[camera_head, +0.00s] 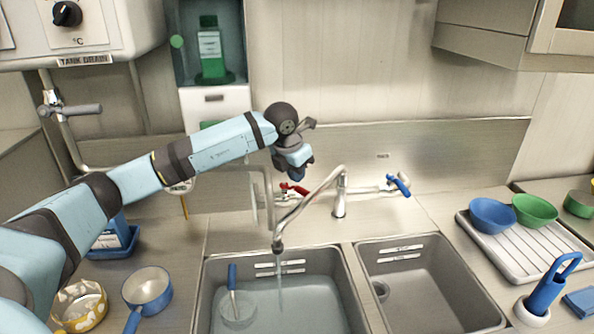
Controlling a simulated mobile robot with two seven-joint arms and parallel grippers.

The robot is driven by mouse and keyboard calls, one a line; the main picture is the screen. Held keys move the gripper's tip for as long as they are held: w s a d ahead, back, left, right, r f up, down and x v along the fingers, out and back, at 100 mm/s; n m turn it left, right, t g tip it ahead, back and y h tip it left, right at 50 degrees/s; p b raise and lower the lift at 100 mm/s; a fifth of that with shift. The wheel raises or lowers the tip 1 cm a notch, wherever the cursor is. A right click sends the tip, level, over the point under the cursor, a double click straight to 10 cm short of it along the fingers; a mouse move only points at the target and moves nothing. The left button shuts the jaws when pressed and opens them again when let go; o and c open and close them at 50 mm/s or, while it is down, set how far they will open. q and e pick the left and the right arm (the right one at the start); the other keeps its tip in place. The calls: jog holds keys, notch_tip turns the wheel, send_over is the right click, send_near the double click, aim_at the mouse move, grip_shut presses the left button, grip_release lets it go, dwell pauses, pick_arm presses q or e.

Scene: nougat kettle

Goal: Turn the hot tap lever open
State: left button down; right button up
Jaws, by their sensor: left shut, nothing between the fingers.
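The red hot tap lever (292,188) sits on the left side of the tap, against the back wall behind the sink. The blue cold lever (399,185) is on the tap's right side. The metal spout (312,202) reaches forward over the left basin, and a thin stream of water falls from it. My left gripper (303,174) is shut and empty, just above the red lever in the picture; I cannot tell if they touch. It partly hides the area behind the lever. My right gripper is not in view.
The left basin (213,290) holds water and a blue-handled strainer (233,285). The right basin (432,285) is empty. Blue and green bowls (492,215) stand on a drying rack (475,237) at right. A blue saucepan (147,290) and yellow-patterned bowl (80,306) stand at left.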

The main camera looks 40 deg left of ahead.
aim_at(297, 190)
pick_arm(q)
jog(key=x, duration=0.7)
jog(key=shift+f+p, duration=0.15)
jog(key=shift+p, duration=0.3)
jog(key=shift+w+a, duration=0.1)
jog(key=shift+w, duration=0.05)
jog(key=shift+w+d+f+n+y+b, duration=0.1)
jog(key=shift+w+d+n+y+b, duration=0.1)
jog(key=shift+w+n+b, duration=0.25)
jog(key=shift+w+d+f+n+y+b, duration=0.1)
jog(key=shift+w+d+n+b, duration=0.05)
jog(key=shift+w+n+b, duration=0.3)
jog(key=shift+w+d+r, duration=0.1)
jog(key=shift+w+r, duration=0.1)
jog(key=shift+w, duration=0.25)
